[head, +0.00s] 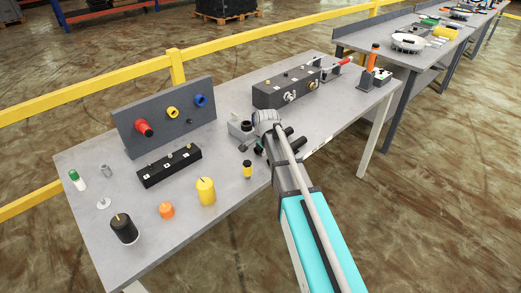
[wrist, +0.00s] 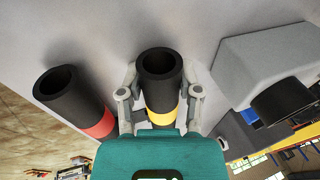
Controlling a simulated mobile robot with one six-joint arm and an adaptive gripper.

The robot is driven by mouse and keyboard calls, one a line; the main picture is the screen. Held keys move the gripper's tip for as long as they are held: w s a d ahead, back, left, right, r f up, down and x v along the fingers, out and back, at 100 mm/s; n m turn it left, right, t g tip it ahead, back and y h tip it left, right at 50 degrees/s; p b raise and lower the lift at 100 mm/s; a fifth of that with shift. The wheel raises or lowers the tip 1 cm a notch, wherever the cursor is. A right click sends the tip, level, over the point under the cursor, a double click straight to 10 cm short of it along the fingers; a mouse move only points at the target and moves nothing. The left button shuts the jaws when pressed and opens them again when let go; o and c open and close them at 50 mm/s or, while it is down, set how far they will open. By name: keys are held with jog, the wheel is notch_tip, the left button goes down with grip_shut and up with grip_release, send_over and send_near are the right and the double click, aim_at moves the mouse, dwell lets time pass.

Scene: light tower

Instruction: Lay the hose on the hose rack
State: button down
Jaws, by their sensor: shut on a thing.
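My gripper (wrist: 160,92) is shut on a short black hose (wrist: 159,64) with a yellow band, one finger on each side. The hose's open end faces the wrist camera. A second black hose (wrist: 68,90) with a red band is apart from it, to the left in the wrist view. In the head view my arm hides the held hose and most of my gripper; dark tube ends (head: 298,143) show just right of the arm. I cannot make out the hose rack for certain.
A grey block (wrist: 270,60) stands close right of my gripper in the wrist view, with a black cylinder (wrist: 283,101) at it. On the grey table (head: 225,200) stand an upright panel (head: 168,118), a black bar (head: 169,166) and a dark box (head: 287,86).

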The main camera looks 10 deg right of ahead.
jog(key=shift+s+f, duration=0.1)
jog(key=shift+f, duration=0.05)
jog(key=shift+c, duration=0.8)
grip_release()
jog(key=shift+f, duration=0.1)
notch_tip(320, 180, up, 9)
jog(key=p, duration=0.8)
jog(key=shift+f+p, duration=0.15)
jog(key=shift+p, duration=0.2)
jog(key=shift+a, duration=0.1)
dwell(0.3)
jog(key=s+d+n+g, duration=0.2)
jog(key=s+n, duration=0.3)
jog(key=s, duration=0.7)
jog(key=s+d+n+g, duration=0.1)
jog(key=s+d+n, duration=0.2)
jog(key=s, duration=0.9)
jog(key=f+n, duration=0.1)
jog(key=n, duration=0.2)
jog(key=shift+s+d+g+h, duration=0.15)
jog(key=shift+d+g+h, duration=0.15)
jog(key=shift+g+h, duration=0.1)
